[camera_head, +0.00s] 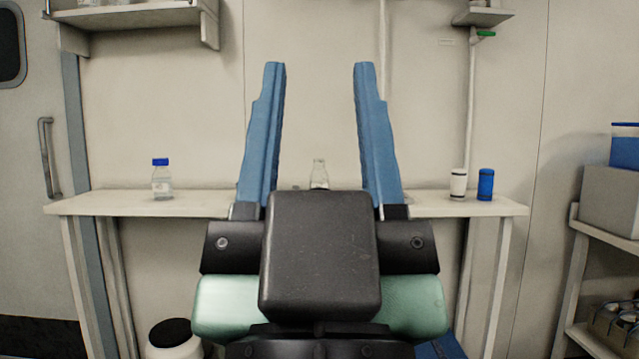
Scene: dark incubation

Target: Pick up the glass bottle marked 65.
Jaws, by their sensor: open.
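My gripper (318,80) is open in the head view, its two blue fingers pointing up and spread wide apart, with nothing between the tips. A clear glass bottle without a cap (319,172) stands beyond it on the white table (120,203). The bottle shows in the gap between the fingers, and my gripper's dark body hides its lower part. Another clear bottle with a blue cap and a pale label (162,182) stands on the table at the left. I cannot read the number 65 on either bottle.
A white container with a dark top (458,184) and a blue container (486,184) stand at the table's right end. Shelves hang above at left (140,16) and right (483,17). A rack (600,235) stands at far right. The table is clear between the left bottle and my gripper.

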